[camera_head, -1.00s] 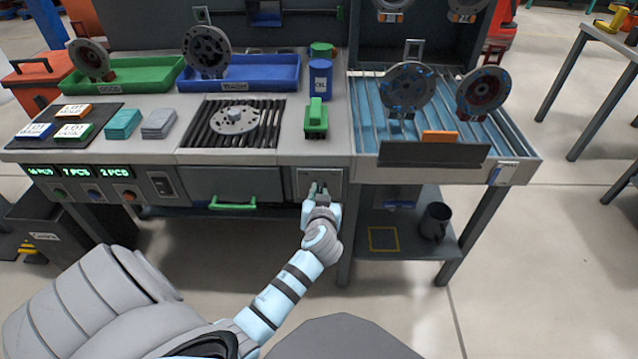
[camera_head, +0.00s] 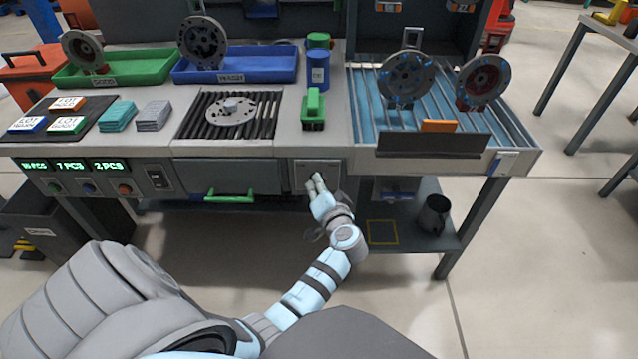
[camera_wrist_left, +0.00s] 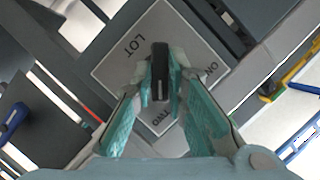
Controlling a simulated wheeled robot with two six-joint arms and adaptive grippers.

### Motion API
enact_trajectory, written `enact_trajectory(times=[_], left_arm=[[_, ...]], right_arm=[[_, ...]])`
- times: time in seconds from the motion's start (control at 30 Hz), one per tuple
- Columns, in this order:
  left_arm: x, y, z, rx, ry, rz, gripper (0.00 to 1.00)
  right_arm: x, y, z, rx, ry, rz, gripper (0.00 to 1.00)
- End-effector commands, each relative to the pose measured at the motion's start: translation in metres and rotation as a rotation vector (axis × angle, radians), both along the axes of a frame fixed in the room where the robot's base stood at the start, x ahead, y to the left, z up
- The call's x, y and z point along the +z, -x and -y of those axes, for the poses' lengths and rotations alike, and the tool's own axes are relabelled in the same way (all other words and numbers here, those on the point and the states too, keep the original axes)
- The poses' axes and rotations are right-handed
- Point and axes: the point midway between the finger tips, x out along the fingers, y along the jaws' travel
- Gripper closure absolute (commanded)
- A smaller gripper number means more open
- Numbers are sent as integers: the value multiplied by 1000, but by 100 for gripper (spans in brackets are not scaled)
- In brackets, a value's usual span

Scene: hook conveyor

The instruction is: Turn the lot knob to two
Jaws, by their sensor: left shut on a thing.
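The lot knob (camera_wrist_left: 160,72) is a black bar-shaped knob on a light square plate (camera_wrist_left: 118,62) marked LOT. The plate also carries a TWO label and a partly covered label starting with ON. In the wrist view the knob's lower end, with a pale line, points toward the TWO label. My left gripper (camera_wrist_left: 161,85) is shut on the knob, one teal finger on each side. In the head view the left gripper (camera_head: 317,183) is at the plate (camera_head: 303,173) on the bench front, and its fingers mostly hide the knob. My right gripper is not in view.
A drawer with a green handle (camera_head: 229,196) is left of the plate. Green-lit displays (camera_head: 70,166) and a switch (camera_head: 157,179) are farther left. The conveyor section (camera_head: 432,146) is to the right. A lower shelf (camera_head: 408,238) holds a dark mug (camera_head: 434,215).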

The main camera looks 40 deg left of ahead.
Motion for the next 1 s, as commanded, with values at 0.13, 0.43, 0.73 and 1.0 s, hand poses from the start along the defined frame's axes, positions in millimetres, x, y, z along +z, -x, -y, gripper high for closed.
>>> enact_trajectory(times=[0.13,0.43,0.73,1.0], left_arm=[[2,-1,0,-3,-11,-3,100],[2,-1,0,-3,-13,-4,100],[1,0,-1,0,-11,-6,67],[15,-1,-1,1,-10,-1,67]], right_arm=[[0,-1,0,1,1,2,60],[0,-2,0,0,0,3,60],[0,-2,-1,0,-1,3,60],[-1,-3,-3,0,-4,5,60]])
